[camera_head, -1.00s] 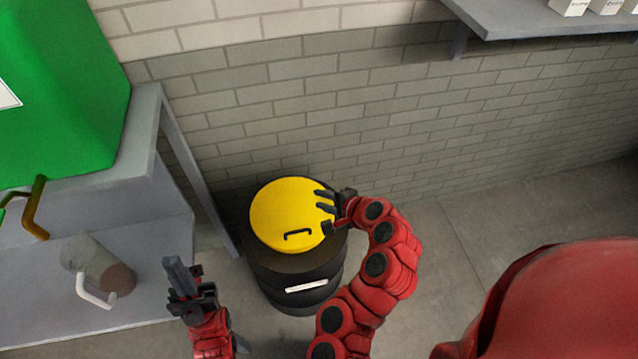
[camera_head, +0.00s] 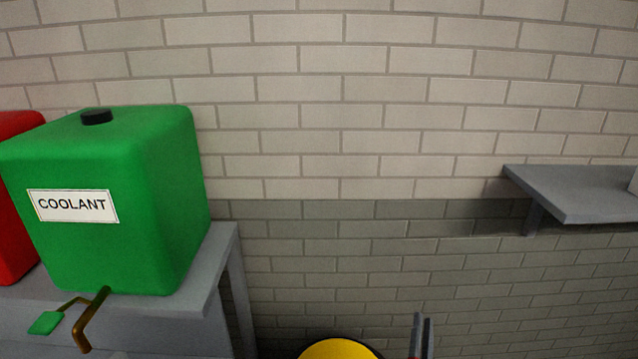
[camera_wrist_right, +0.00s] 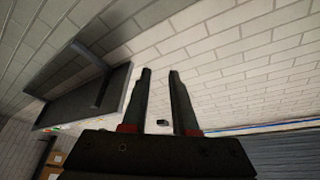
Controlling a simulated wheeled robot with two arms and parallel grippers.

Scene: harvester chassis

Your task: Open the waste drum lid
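The yellow lid (camera_head: 340,350) of the waste drum shows only as a curved top edge at the bottom of the head view. The drum body and the lid's handle are out of view, and I cannot tell if the lid is raised. My right gripper (camera_head: 421,330) is just right of the lid, fingers pointing up. In the right wrist view, the right gripper (camera_wrist_right: 161,72) has its two fingers apart with nothing between them. It faces the wall and touches nothing there. My left gripper is not in view.
A green coolant tank (camera_head: 120,240) with a tap stands on a grey bench (camera_head: 222,270) at left, beside a red tank (camera_head: 15,225). A grey wall shelf (camera_head: 580,195) juts out at right. A brick wall (camera_head: 370,130) closes off the back.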

